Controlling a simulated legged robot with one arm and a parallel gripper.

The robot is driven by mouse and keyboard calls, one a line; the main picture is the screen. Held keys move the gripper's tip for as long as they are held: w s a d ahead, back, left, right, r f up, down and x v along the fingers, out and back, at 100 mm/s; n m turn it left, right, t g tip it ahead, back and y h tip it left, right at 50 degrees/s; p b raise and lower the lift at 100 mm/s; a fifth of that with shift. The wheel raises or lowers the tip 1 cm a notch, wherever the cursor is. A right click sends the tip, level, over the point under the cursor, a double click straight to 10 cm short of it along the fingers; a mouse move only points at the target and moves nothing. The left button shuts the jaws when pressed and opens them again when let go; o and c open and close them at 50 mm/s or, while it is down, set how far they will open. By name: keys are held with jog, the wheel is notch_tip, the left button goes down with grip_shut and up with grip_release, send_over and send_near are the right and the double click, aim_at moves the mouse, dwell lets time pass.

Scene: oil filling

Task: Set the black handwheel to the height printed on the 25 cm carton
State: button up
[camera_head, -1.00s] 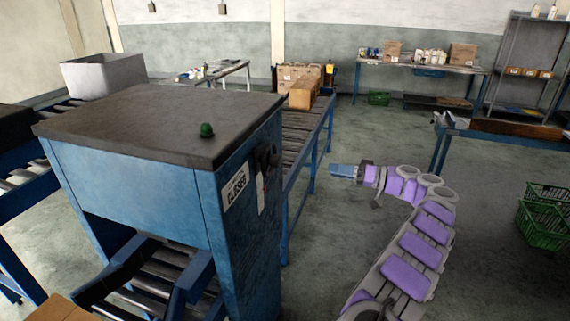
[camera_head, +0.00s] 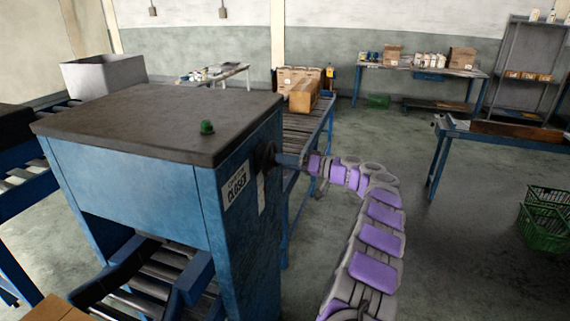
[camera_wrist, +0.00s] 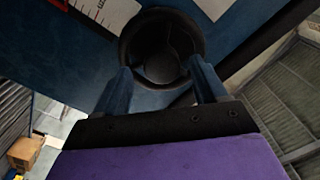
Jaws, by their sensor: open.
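The black handwheel (camera_head: 264,158) sits on the right side of the blue machine, seen nearly edge-on in the head view. In the wrist view the handwheel (camera_wrist: 160,48) is a round black rim with a dark middle, straight ahead. My gripper (camera_head: 280,158) is at the handwheel. In the wrist view its two blue fingers (camera_wrist: 160,80) are apart, one at each lower side of the rim; I cannot tell whether they touch it. A white scale (camera_wrist: 103,10) with tick marks shows beside the wheel. The carton at the lower left edge (camera_head: 58,308) shows only a corner; no printed height is readable.
Another conveyor (camera_head: 305,125) behind carries cartons (camera_head: 305,95). Open floor (camera_head: 440,260) lies right of my arm, with green crates (camera_head: 545,218) at far right.

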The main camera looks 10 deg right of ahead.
jog(key=shift+w+a, duration=0.2)
jog(key=shift+a, duration=0.2)
jog(key=c, duration=1.1)
